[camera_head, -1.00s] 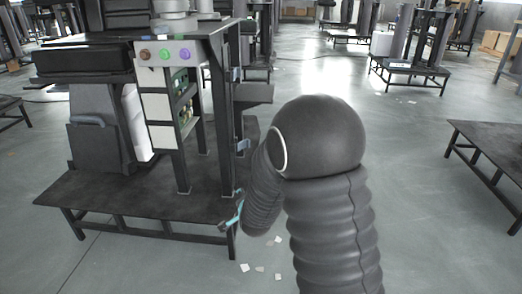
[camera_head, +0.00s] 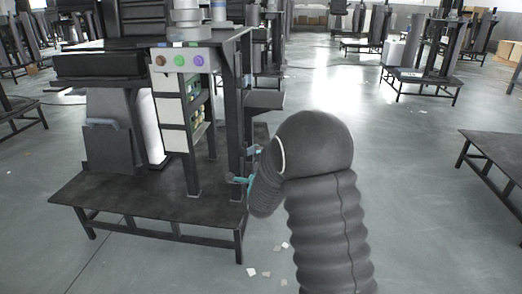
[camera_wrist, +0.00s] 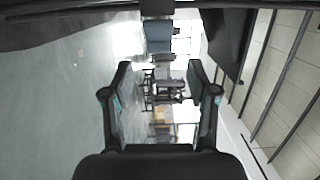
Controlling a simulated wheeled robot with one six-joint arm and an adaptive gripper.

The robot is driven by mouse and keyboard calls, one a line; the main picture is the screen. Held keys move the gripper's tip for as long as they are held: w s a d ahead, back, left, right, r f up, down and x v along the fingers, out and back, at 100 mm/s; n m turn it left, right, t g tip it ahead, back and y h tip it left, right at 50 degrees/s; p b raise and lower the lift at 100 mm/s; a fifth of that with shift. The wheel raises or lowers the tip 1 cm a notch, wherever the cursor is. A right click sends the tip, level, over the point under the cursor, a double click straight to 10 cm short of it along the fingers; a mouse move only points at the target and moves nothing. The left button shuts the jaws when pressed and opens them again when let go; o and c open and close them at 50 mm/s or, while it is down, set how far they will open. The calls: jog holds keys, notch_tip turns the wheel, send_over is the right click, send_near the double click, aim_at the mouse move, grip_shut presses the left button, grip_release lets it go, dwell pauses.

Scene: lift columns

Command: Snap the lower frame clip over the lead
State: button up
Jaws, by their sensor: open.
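The lower frame clip (camera_head: 254,150) is a small blue-grey piece on the right post of the lift column's frame (camera_head: 233,120). My gripper (camera_head: 238,180) is just below it in the head view, partly hidden behind my arm. In the wrist view my gripper (camera_wrist: 160,68) is open, with nothing between its fingers. A blue-grey block (camera_wrist: 158,36) below a dark part shows beyond the fingertips there; it may be the clip, but I cannot be sure. I cannot make out the lead.
The column stands on a low dark platform (camera_head: 110,205) with thin legs. A panel with coloured buttons (camera_head: 180,60) faces me. A dark shelf (camera_head: 265,100) juts out right of the post. White scraps (camera_head: 265,272) lie on the floor. Another platform (camera_head: 500,155) stands at right, with open floor between.

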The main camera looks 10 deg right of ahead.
aim_at(253, 150)
jog(key=w, duration=0.6)
jog(key=shift+w+d, duration=0.2)
jog(key=shift+d, duration=0.2)
grip_shut()
